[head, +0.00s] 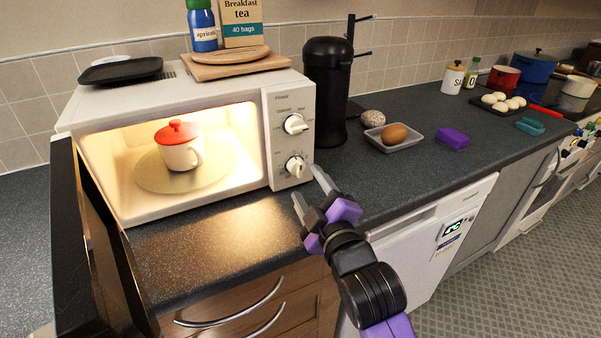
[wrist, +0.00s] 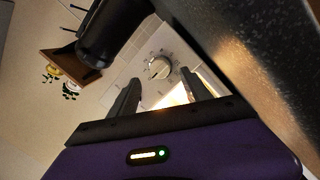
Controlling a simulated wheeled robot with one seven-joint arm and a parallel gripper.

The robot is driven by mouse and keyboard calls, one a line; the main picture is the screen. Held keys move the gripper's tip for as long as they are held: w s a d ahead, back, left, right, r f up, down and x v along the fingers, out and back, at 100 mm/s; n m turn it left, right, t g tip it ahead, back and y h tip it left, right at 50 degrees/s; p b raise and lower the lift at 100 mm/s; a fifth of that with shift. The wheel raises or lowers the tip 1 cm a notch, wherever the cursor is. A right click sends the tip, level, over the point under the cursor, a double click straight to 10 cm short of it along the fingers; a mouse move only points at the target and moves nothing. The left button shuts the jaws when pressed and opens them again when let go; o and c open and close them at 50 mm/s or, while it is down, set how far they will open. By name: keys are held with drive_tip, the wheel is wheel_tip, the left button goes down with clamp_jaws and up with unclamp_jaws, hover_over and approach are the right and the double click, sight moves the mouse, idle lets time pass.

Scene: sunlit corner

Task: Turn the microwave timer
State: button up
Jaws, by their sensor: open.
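The white microwave (head: 232,190) stands on the dark counter with its door open and its inside lit. A white mug with a red lid (head: 181,150) sits on the turntable inside. Two white knobs are on its right panel, an upper knob (head: 296,124) and a lower timer knob (head: 294,167). My gripper (head: 310,189) is open and empty, just in front of and below the lower knob, apart from it as far as I can tell. In the wrist view a knob (wrist: 159,68) shows beyond and between the two fingers (wrist: 158,92).
The open microwave door (head: 85,235) juts forward at the left. A black cylindrical appliance (head: 327,90) stands right of the microwave. Boards, a box and a jar sit on top.

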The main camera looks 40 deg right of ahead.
sight(300, 172)
drive_tip(key=shift+x, duration=2.7)
clamp_jaws()
